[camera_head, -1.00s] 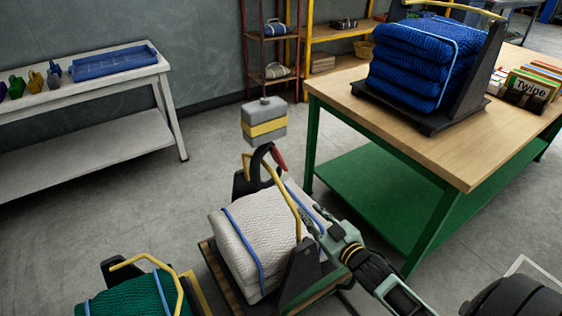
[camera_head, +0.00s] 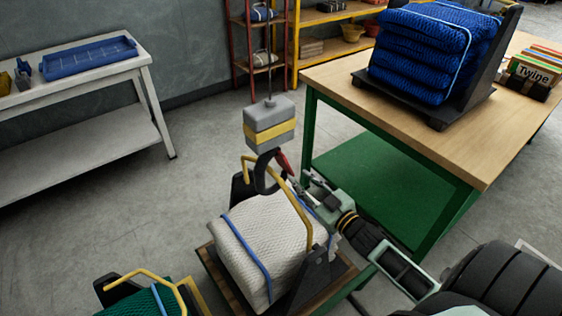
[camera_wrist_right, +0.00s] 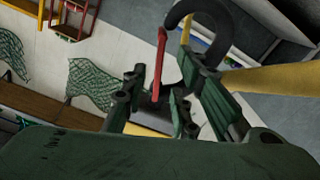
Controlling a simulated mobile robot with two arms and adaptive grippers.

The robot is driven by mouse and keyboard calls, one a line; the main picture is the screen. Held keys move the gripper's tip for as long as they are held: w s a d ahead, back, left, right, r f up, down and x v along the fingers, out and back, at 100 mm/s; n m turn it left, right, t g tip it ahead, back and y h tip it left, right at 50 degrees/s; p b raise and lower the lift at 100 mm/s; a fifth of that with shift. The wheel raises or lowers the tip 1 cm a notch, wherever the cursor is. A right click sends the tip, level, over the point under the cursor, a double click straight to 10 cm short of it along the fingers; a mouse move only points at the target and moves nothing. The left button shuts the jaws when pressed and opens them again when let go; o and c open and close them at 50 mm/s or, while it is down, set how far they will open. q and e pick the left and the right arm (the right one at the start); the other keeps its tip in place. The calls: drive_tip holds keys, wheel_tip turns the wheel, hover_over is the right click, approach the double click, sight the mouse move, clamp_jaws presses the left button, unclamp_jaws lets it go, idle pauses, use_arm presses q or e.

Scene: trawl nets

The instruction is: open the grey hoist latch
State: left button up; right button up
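The grey hoist block (camera_head: 269,125) with a yellow band hangs above the white net bundle (camera_head: 262,245). Its dark hook (camera_head: 260,180) carries a red latch (camera_head: 284,162), slanting beside the hook. My right gripper (camera_head: 301,184) is just right of the hook, close to the latch. In the right wrist view its fingers (camera_wrist_right: 170,98) are apart, with the red latch (camera_wrist_right: 160,62) between them in the picture; contact cannot be told. The hook (camera_wrist_right: 215,30) curves behind. The hook passes by the yellow bar (camera_head: 285,188) over the bundle. My left gripper is not in view.
The green-legged table (camera_head: 420,140) with a stack of blue nets (camera_head: 425,60) stands close on the right. A green net bundle (camera_head: 140,302) with a yellow bar is at lower left. A white bench (camera_head: 90,95) stands far left. Floor between is clear.

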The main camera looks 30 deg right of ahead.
sight(291, 170)
drive_tip(key=shift+w+r, duration=0.15)
drive_tip(key=shift+w, duration=0.55)
drive_tip(key=w, duration=0.5)
drive_tip(key=shift+a, duration=0.25)
drive_tip(key=shift+w, duration=0.4)
clamp_jaws()
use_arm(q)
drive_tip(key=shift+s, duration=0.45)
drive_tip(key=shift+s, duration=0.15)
